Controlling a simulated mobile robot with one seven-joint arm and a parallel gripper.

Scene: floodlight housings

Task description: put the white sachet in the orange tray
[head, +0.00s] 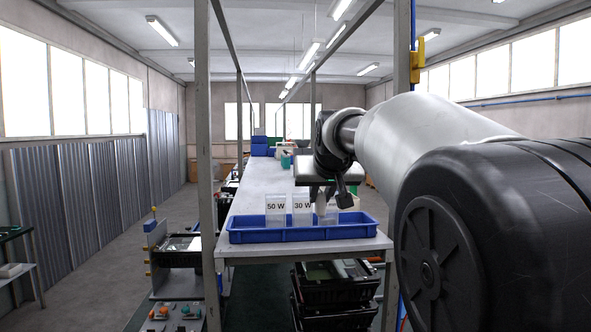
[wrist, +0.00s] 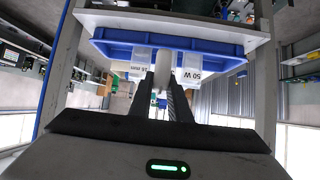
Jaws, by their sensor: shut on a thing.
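My gripper (head: 328,196) hangs over the right part of a blue tray (head: 347,232) at the near end of the long bench. Its fingers point down and are shut on a small pale thing, which I take for the white sachet (wrist: 164,66). In the wrist view my gripper (wrist: 163,78) shows this thing between its dark fingertips, close to the white cards. In the head view the fingers largely hide it. I cannot make out an orange tray in either view.
Metal posts (head: 207,130) flank the bench. The bench top (head: 256,182) behind the tray is largely clear. Black crates (head: 335,285) stand below.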

